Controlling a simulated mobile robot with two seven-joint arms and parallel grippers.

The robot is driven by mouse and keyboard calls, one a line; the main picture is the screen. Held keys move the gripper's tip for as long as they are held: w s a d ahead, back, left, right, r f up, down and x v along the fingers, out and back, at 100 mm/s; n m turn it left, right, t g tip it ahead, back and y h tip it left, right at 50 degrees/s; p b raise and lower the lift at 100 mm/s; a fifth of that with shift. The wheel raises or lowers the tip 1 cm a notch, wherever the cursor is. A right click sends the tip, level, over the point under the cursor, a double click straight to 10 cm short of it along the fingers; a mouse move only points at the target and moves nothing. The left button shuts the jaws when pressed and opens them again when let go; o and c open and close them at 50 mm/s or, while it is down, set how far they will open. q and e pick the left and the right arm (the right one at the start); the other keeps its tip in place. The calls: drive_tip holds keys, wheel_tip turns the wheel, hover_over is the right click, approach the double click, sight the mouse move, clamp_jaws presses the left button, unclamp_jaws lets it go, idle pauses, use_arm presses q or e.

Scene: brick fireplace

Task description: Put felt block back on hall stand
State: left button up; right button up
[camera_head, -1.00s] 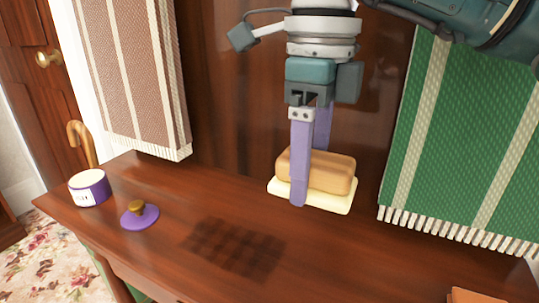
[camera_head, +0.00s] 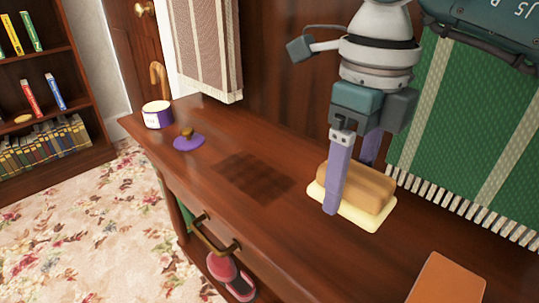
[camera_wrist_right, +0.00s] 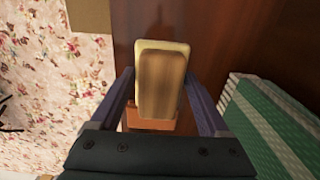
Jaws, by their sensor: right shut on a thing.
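The felt block (camera_head: 358,188), a tan wooden block with a pale cream felt base, is at the hall stand's brown top (camera_head: 290,240). I cannot tell whether its base touches the top or is slightly above it. My right gripper (camera_head: 352,180) points down and is shut on the block, with one lilac finger on each side. In the right wrist view the block (camera_wrist_right: 163,82) lies between the fingers, its cream edge showing at the far end. My left gripper is not in view.
A purple-and-white pot (camera_head: 157,117), a purple lid (camera_head: 188,141), a dark checked patch (camera_head: 253,178) and an orange item (camera_head: 449,281) are on the top. A brown striped cloth (camera_head: 208,45) and a green one (camera_head: 490,150) hang behind. A bookcase (camera_head: 60,95) stands left.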

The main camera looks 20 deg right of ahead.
sight(354, 170)
wheel_tip(354, 170, down, 9)
drive_tip(key=shift+r+b, duration=0.15)
drive_tip(key=shift+b, duration=0.65)
drive_tip(key=shift+r, duration=0.1)
drive_tip(key=o, duration=1)
drive_tip(key=shift+o, duration=0.2)
drive_tip(key=shift+r, duration=0.25)
wheel_tip(354, 170, up, 11)
drive_tip(key=shift+f+p, duration=0.1)
drive_tip(key=shift+p, duration=1.15)
drive_tip(key=shift+r, duration=0.4)
